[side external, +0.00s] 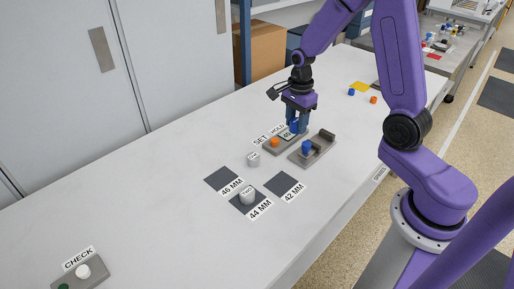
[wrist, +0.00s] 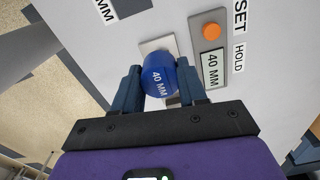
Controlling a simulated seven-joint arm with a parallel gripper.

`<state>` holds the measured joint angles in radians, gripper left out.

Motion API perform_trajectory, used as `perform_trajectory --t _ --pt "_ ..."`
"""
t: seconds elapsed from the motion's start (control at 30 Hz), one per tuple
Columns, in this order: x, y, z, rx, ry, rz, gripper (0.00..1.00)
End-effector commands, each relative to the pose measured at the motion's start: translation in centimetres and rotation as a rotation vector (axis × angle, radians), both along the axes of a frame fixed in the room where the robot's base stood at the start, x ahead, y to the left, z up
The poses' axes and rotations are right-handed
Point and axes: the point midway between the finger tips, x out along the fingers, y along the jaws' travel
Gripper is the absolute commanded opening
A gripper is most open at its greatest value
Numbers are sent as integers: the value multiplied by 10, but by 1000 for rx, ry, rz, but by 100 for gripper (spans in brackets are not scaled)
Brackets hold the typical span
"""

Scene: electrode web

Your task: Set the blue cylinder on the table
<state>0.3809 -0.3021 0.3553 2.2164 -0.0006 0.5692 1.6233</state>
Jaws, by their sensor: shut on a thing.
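My gripper (side external: 297,128) is shut on a blue cylinder (wrist: 160,80). In the wrist view the cylinder's face reads "40 MM" and sits between the two fingers. The white table (side external: 150,190) lies below.
The panel display (wrist: 212,70) reads "40 MM". Dark mats marked 46, 44 and 42 MM lie nearer; a grey cylinder (side external: 247,196) stands on the 44 MM mat (side external: 240,206). A CHECK panel (side external: 92,280) is at front left.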

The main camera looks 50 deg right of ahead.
Motion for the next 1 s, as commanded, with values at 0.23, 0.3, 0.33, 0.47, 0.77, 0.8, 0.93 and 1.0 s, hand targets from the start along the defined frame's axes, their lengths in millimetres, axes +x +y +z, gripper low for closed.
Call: perform_trajectory --t 0.23,0.3,0.33,0.47,0.77,0.8,0.93,1.0 --pt "44 55 -4 0 0 3 12" --pt "51 67 -5 0 0 3 12" --pt "53 71 -6 0 1 2 12" --pt "60 83 -6 0 1 1 12" --pt "92 89 -21 -1 2 -1 12" --pt "99 89 -24 0 1 -1 12" --pt "120 89 -33 0 1 -1 12" --pt "131 89 -38 0 0 -1 12"
